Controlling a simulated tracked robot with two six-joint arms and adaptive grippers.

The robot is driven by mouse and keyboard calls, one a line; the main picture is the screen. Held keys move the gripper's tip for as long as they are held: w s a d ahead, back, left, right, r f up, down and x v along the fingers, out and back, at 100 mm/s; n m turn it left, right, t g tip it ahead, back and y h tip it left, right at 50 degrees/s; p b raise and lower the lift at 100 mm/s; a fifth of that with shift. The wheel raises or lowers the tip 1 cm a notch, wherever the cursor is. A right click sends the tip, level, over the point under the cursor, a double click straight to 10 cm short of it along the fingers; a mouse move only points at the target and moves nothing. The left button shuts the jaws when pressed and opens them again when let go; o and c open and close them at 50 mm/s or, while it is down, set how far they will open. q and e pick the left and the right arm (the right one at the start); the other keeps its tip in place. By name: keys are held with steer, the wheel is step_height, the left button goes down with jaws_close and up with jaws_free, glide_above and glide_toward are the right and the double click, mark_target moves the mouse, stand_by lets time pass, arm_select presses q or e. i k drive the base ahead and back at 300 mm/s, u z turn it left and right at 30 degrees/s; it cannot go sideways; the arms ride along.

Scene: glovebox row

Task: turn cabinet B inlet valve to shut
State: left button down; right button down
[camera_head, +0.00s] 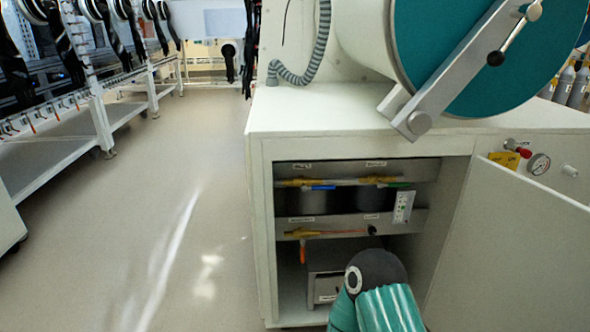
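An open white cabinet (259,215) stands under a large round teal door. Its inside holds brass pipework in two rows. On the upper row are a blue handle (320,187) and a green handle (398,185), both lying roughly along the pipe. On the lower row are a brass fitting (300,233) and a dark round knob (372,230). An orange handle (303,251) hangs down at the lower left. The small labels are too blurred to read, so I cannot tell which valve is the inlet or whether this is cabinet B. Neither gripper shows; a teal arm link of mine covers the lower opening.
The cabinet door (510,250) is swung open to the right. A red knob (523,152) and a pressure gauge (538,164) sit above it. A ribbed grey hose (312,65) runs down at the back. Clear floor (140,230) lies left, beside a row of benches (60,140).

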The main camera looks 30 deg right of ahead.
mark_target(304, 187)
steer(key=z, duration=0.25)
steer(key=i, duration=0.95)
steer(key=z, duration=0.65)
